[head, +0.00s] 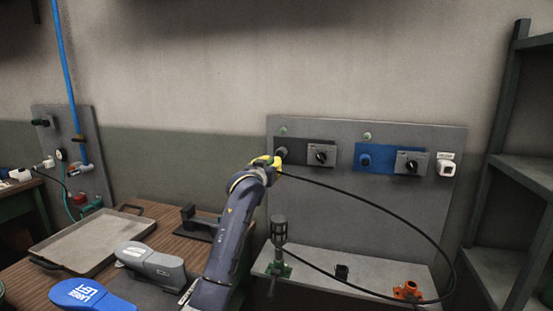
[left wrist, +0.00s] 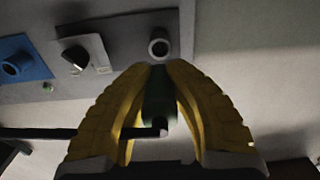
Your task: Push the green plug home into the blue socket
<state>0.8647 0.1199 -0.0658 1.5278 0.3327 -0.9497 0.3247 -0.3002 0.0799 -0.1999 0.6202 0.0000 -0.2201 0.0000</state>
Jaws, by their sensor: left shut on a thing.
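My left gripper (head: 272,162) is at the left part of the grey panel, its yellow fingers shut on the green plug. In the left wrist view the dark green plug (left wrist: 158,98) sits between the fingers (left wrist: 160,80), with a black cable leaving it to the left. A grey round socket (left wrist: 159,48) lies just beyond its tip; whether they touch I cannot tell. The blue socket (head: 365,158) is farther right on the panel, apart from the plug and seen empty in the left wrist view (left wrist: 12,68). My right gripper is not in view.
Switch boxes (head: 320,156) (head: 411,163) stand beside the sockets. The black cable (head: 400,216) loops right and down across the panel, above a ledge with a black cylinder (head: 279,230) and an orange fixture (head: 408,290).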

